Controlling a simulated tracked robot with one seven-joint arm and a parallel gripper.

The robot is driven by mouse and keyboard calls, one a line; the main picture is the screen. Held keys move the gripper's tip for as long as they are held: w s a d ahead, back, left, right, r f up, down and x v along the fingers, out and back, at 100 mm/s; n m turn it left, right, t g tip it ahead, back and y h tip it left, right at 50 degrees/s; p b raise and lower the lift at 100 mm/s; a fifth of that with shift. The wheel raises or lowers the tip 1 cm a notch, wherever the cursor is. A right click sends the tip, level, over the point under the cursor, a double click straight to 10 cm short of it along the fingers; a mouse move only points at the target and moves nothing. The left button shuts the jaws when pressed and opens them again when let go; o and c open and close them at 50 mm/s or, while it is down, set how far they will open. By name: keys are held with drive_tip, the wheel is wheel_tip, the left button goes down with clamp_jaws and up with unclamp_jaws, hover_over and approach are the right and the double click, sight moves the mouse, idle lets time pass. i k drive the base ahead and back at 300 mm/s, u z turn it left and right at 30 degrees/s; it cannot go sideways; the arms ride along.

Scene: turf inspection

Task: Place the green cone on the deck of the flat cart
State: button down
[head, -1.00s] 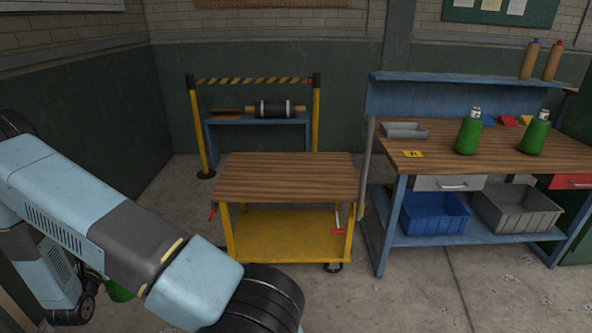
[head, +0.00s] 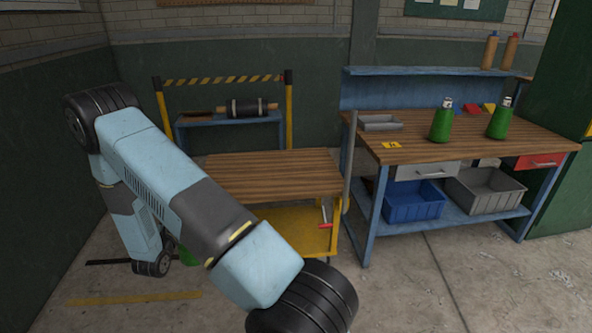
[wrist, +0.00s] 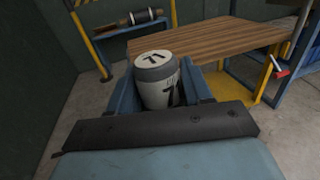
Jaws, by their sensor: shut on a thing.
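My gripper (wrist: 158,92) is shut on the green cone (wrist: 160,84). In the wrist view its grey and white top with dark numbers shows upright between the blue fingers. In the head view only a bit of its green body (head: 187,256) shows behind my arm, which hides the gripper. The flat cart has a brown wooden deck (head: 270,174) and a yellow lower shelf (head: 300,225). The bare deck also shows in the wrist view (wrist: 215,38), beyond the cone and to its right. The cone appears on the near side of the deck, apart from it.
A blue workbench (head: 470,143) stands right of the cart, with two green bottle-like things (head: 442,122) (head: 499,121) and a grey tray (head: 380,123) on it. A yellow post (head: 289,110) and a blue rack (head: 185,122) stand behind the cart.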

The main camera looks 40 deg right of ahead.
sight(270, 170)
drive_tip(key=z, duration=3.3)
drive_tip(key=k, duration=0.1)
drive_tip(key=u, duration=2.55)
